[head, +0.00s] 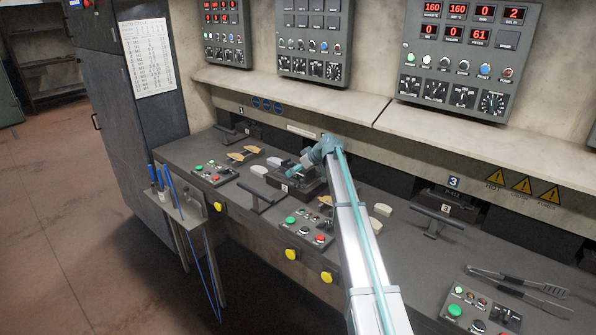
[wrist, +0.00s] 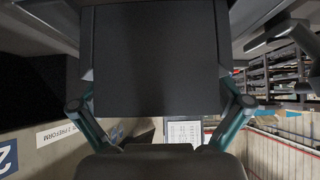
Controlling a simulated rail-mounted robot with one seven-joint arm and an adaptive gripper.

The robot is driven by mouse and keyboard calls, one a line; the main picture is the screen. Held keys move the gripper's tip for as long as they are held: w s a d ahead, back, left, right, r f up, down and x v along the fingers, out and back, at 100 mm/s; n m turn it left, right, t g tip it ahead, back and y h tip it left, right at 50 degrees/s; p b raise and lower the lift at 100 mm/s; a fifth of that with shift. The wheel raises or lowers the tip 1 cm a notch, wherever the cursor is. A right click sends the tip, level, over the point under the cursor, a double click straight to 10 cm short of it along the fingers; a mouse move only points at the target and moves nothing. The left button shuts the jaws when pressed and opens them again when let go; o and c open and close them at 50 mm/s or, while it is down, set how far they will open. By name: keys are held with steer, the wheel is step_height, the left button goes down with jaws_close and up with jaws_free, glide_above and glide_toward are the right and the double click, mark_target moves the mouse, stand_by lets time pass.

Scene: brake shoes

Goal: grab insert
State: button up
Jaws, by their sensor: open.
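My gripper (head: 304,172) is low at the middle station, beside a dark block (head: 291,187) with a white label. In the wrist view my gripper (wrist: 158,82) has its two fingers spread wide. A dark, flat-faced block (wrist: 155,50) fills the space between and beyond the fingertips. The fingertips lie close to its left and right sides; I cannot tell whether they touch it. I cannot tell whether this block is the insert. My own arm hides part of the middle station in the head view.
Tan and pale shoe-shaped pieces (head: 244,154) lie left of the gripper, with a pale one (head: 382,210) to the right. A T-handle (head: 260,196) and a button box (head: 305,228) stand in front. Tongs (head: 520,284) lie at right. A shelf (head: 290,93) overhangs behind.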

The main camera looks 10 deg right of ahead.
steer(key=c, duration=1.5)
steer(key=shift+c, duration=0.8)
steer(key=shift+r, duration=0.1)
